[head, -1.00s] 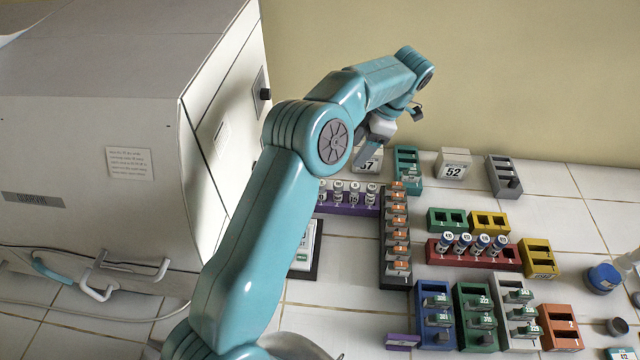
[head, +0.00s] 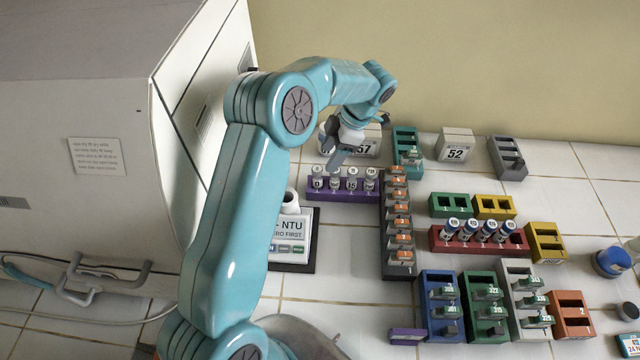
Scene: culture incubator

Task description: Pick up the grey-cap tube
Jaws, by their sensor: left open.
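Several tubes with pale grey or whitish caps (head: 351,178) stand upright in a row in the purple rack (head: 335,196), left of the dark rack. I cannot tell which of them is meant. My left gripper (head: 333,153) is open and hangs just above and behind this row, its jaws empty and apart from the caps. My right gripper is not in view.
The dark rack (head: 396,268) with orange-marked pieces adjoins the purple rack on the right. A turbidity meter (head: 290,243) stands in front. A red rack (head: 437,238) holds several blue-capped tubes. The incubator (head: 80,110) fills the left.

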